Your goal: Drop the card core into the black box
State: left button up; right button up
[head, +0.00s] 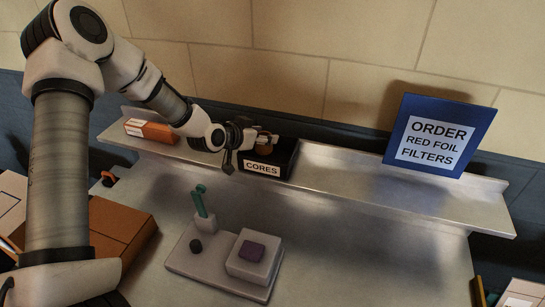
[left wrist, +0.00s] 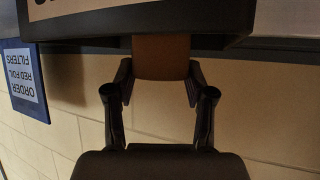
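The black box (head: 281,160) with a white CORES label stands on the metal shelf. In the left wrist view the black box (left wrist: 228,42) is upside down along the top. My left gripper (head: 255,142) is at the box's top. The brown card core (head: 265,145) shows at the box's opening; in the left wrist view the card core (left wrist: 161,57) sits between both fingertips, which appear to touch its sides. How far the core is inside the box is unclear. My right gripper is not in view.
A blue sign (head: 437,136) reading ORDER RED FOIL FILTERS stands on the shelf at right. An orange box (head: 151,131) is at the shelf's left. The shelf between box and sign is clear.

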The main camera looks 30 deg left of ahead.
pick_arm(q)
jog(key=shift+o, duration=0.8)
jog(key=shift+s+r, duration=0.2)
jog(key=shift+s, duration=0.15)
jog(key=shift+w+a+f, duration=0.15)
jog(key=shift+w+f, duration=0.05)
jog(key=shift+w, duration=0.2)
jog(key=d+v, duration=0.1)
jog(key=v, duration=0.6)
jog(key=shift+s+a, duration=0.3)
jog(key=shift+a, duration=0.1)
jog(key=shift+s+r, duration=0.1)
jog(key=shift+r, duration=0.05)
